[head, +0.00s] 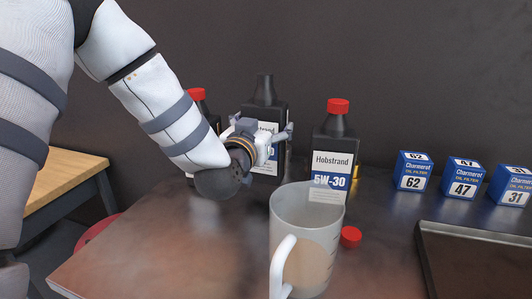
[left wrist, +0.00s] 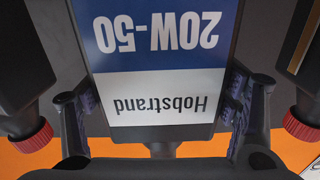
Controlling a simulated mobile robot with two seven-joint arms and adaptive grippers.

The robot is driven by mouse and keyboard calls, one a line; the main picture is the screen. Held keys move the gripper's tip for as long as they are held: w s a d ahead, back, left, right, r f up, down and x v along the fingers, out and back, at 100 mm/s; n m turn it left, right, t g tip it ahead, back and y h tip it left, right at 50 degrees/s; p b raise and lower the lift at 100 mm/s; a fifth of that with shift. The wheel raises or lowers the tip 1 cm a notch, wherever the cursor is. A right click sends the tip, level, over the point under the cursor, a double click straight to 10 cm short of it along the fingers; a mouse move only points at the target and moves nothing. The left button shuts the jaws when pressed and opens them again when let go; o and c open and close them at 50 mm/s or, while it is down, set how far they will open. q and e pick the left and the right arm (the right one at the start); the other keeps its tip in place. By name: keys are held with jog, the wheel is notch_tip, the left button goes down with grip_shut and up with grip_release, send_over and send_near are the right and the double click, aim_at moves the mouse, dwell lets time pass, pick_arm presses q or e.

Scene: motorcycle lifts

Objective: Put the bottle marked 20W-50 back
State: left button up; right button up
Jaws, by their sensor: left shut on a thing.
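The black bottle marked 20W-50 (head: 265,92) stands upright between two other bottles in the head view, with no red cap on its neck. Its white and blue label (left wrist: 155,45) shows upside down in the left wrist view. My left gripper (head: 272,143) is shut on the bottle's sides, one finger on each side of the label; the fingers also show in the left wrist view (left wrist: 160,105). My right gripper is not in view.
A 5W-30 bottle (head: 333,145) with a red cap stands to the right, another red-capped bottle (head: 197,96) to the left. A measuring jug (head: 305,240) stands in front, beside a loose red cap (head: 350,237). Filter boxes (head: 413,171) and a dark tray (head: 470,265) are right.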

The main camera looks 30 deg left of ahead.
pick_arm(q)
notch_tip(320, 180, down, 4)
jog(key=shift+f, duration=0.15)
jog(key=o, duration=1.9)
jog(key=shift+f, duration=0.1)
jog(key=shift+o, duration=0.2)
